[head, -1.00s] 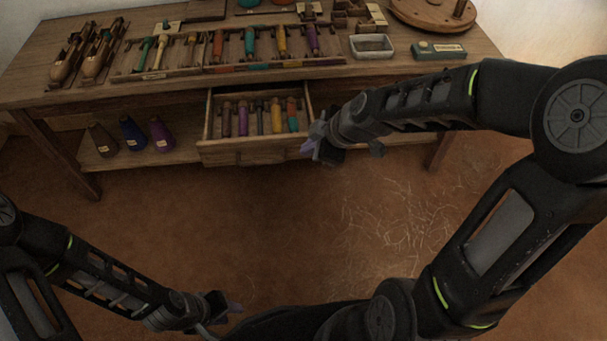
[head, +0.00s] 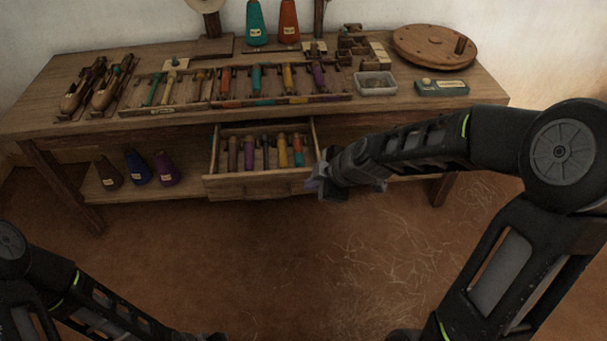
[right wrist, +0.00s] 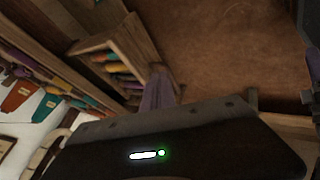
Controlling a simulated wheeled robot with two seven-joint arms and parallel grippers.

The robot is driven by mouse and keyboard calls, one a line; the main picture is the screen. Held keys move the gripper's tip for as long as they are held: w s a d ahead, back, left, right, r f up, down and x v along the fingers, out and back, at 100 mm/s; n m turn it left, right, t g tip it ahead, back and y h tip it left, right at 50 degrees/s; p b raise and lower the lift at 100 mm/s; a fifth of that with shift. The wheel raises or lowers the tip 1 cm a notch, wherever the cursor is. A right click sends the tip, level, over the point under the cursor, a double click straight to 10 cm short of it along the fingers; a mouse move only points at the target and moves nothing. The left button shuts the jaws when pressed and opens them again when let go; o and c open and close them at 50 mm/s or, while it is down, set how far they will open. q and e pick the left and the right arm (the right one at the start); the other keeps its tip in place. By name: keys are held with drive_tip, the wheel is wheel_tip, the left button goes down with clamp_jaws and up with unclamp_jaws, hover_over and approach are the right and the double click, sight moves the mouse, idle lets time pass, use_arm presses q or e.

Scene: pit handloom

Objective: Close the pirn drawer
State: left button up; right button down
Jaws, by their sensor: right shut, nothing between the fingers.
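The wooden pirn drawer (head: 255,187) is pulled out below the loom bench, with several coloured pirns (head: 265,152) inside. In the right wrist view the drawer (right wrist: 145,45) also shows, with pirns in it. My right gripper (head: 316,185) is shut and empty at the right end of the drawer front. Its purple fingers show close to the drawer in the right wrist view (right wrist: 158,92); whether they touch it I cannot tell. My left gripper (head: 208,336) is almost wholly cut off by the bottom edge of the head view.
The bench (head: 185,123) carries shuttles, a pirn rack, a pale tray (head: 376,84) and a round wooden disc (head: 434,47). Dark cones (head: 137,168) stand on the shelf left of the drawer. The floor in front of the drawer is clear except for pale loose threads (head: 385,250).

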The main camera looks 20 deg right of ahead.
sight(295, 179)
drive_tip(key=w+f, duration=0.2)
drive_tip(key=w, duration=0.1)
drive_tip(key=w+f, duration=0.1)
drive_tip(key=w, duration=0.1)
drive_tip(key=shift+w+a+f+p, duration=0.2)
drive_tip(key=shift+w+p, duration=0.05)
drive_tip(key=shift+p, duration=0.05)
use_arm(q)
drive_tip(key=shift+r, duration=0.3)
use_arm(e)
drive_tip(key=shift+w+d, duration=0.15)
drive_tip(key=shift+w, duration=0.25)
